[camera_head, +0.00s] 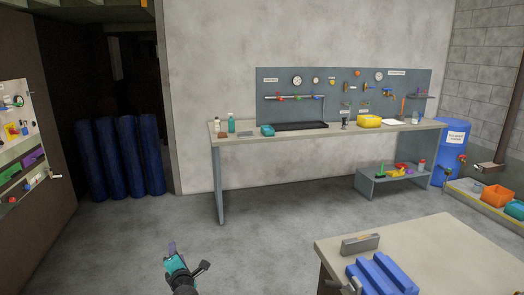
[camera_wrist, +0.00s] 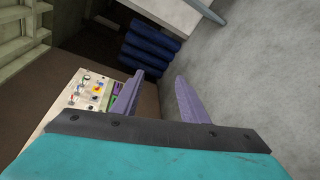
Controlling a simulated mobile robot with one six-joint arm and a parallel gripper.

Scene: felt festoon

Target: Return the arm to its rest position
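My gripper (camera_head: 172,246) shows at the bottom of the head view, left of centre, as a teal body with purple fingers and dark joints behind it. It is held out in front of the grey floor, clear of the benches. In the wrist view, the two purple fingers of my gripper (camera_wrist: 159,76) stand apart with nothing between them. My arm behind the wrist is mostly out of the frame.
A near table (camera_head: 450,262) with a blue grooved block (camera_head: 382,275) stands at lower right. A long workbench (camera_head: 270,138) runs along the back wall. Blue cylinders (camera_head: 122,155) and a tool board (camera_head: 15,120) are at left. The floor (camera_head: 120,245) between is clear.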

